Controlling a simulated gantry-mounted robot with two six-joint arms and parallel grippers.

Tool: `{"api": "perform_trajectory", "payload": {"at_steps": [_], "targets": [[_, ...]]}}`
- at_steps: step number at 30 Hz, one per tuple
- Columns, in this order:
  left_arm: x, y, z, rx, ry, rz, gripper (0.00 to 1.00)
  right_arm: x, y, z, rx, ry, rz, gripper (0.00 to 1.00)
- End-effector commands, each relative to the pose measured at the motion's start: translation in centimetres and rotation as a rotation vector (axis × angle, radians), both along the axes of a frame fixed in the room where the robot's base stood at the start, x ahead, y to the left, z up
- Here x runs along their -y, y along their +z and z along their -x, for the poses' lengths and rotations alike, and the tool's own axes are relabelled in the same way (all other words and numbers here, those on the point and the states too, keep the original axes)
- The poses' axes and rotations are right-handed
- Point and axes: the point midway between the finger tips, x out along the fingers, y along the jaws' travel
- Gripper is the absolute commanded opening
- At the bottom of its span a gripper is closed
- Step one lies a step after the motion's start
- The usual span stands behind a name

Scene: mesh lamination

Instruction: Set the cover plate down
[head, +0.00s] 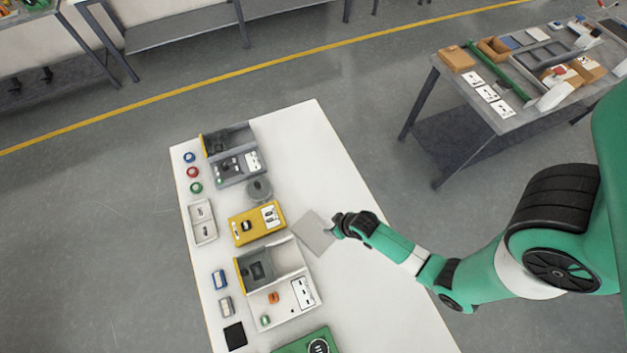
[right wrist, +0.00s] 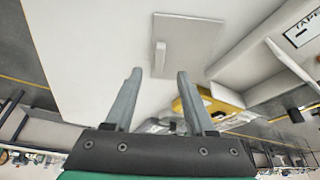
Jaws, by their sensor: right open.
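The cover plate (head: 313,234) is a flat, light grey square on the white table, to the right of the yellow device. In the right wrist view the plate (right wrist: 195,38) lies just beyond my fingertips, with a small upright handle (right wrist: 160,55) near one side. My right gripper (head: 332,226) is at the plate's right edge. In the right wrist view its two fingers (right wrist: 160,74) are spread apart, with the handle in line with the gap between them and nothing gripped. The plate looks flat on the table. My left gripper is out of view.
The yellow device (head: 257,224) and an open grey machine (head: 276,275) with a pale panel stand left of the plate. A round grey part (head: 259,189) lies behind. The white table (head: 385,300) is clear on its right side. A dark side table (head: 470,105) stands apart.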

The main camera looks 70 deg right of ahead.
Motion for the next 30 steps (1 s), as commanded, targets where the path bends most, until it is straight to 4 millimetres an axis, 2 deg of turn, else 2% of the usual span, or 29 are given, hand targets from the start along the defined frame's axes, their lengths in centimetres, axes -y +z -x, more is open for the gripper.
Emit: {"api": "perform_trajectory", "payload": {"at_steps": [1, 4, 11, 14, 17, 21, 28, 30], "targets": [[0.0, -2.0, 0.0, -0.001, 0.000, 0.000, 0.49, 0.2, -2.0, -0.4, 0.001, 0.000, 0.000, 0.55], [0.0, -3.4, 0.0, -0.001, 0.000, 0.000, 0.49, 0.5, -3.5, -1.1, 0.002, 0.000, 0.001, 0.55], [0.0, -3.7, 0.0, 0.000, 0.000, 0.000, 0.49, 0.8, -3.9, -1.7, 0.002, 0.000, 0.001, 0.55], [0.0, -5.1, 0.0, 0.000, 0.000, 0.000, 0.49, 1.2, -5.3, -2.5, 0.003, -0.001, 0.001, 0.55], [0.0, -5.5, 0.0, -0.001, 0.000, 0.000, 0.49, 1.8, -6.4, -3.7, 0.001, 0.000, 0.000, 0.55], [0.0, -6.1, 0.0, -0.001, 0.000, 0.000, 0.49, 2.0, -7.9, -4.1, 0.001, 0.001, 0.001, 0.55], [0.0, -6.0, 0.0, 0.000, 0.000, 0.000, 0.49, 2.0, -7.9, -4.2, 0.001, 0.001, 0.001, 0.55], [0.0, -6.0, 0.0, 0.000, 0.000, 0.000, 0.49, 2.1, -7.9, -4.2, 0.001, 0.001, 0.001, 0.42]]}}
